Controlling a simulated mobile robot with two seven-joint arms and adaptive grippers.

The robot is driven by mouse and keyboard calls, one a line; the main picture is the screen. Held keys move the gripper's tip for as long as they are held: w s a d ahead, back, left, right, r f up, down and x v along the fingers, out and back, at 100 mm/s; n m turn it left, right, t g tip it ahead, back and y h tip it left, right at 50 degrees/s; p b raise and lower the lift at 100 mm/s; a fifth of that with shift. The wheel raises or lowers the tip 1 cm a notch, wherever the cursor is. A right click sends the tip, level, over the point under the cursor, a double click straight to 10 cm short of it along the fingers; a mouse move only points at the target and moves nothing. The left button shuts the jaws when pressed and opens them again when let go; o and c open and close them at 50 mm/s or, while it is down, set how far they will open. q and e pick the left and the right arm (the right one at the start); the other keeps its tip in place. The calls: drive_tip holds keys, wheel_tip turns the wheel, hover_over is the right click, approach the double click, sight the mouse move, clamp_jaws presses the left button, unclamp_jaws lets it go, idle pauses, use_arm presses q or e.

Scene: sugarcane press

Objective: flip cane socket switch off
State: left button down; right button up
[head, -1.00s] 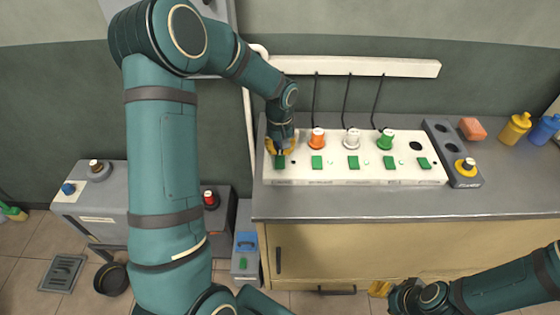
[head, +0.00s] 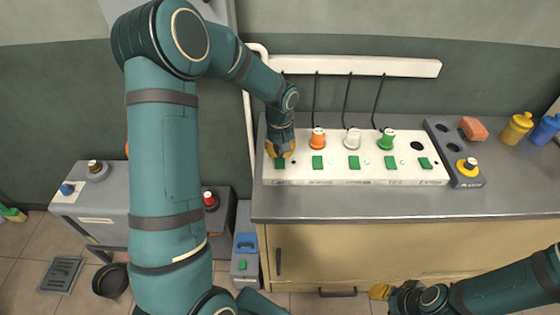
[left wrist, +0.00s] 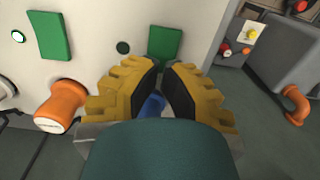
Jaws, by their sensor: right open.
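The white socket panel (head: 340,176) lies on the counter with a row of green switches. I cannot read which is labelled cane. My left gripper (head: 280,155) is over its left end, right at the leftmost green switch (head: 279,164). In the left wrist view the yellow fingers (left wrist: 161,70) are nearly together, tips at the near edge of that switch (left wrist: 165,45); contact is unclear. A blue plug (left wrist: 152,105) shows behind them, partly hidden. The lamp (left wrist: 123,47) beside this switch is dark; the neighbouring lamp (left wrist: 18,36) is lit. My right gripper (head: 380,291) is low by the cabinet, open.
Orange (head: 318,139), white (head: 352,139) and green (head: 386,139) plugs stand along the panel. A grey block with a yellow plug (head: 467,167) is at its right end. Yellow (head: 516,128) and blue (head: 546,129) bottles stand farther right. The front counter strip is clear.

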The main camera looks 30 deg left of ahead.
sight(280, 157)
use_arm(q)
drive_tip(key=shift+f+b, duration=0.5)
drive_tip(key=shift+f, duration=0.25)
idle(0.3)
drive_tip(key=shift+r+p, duration=2.45)
drive_tip(key=shift+r, duration=1.15)
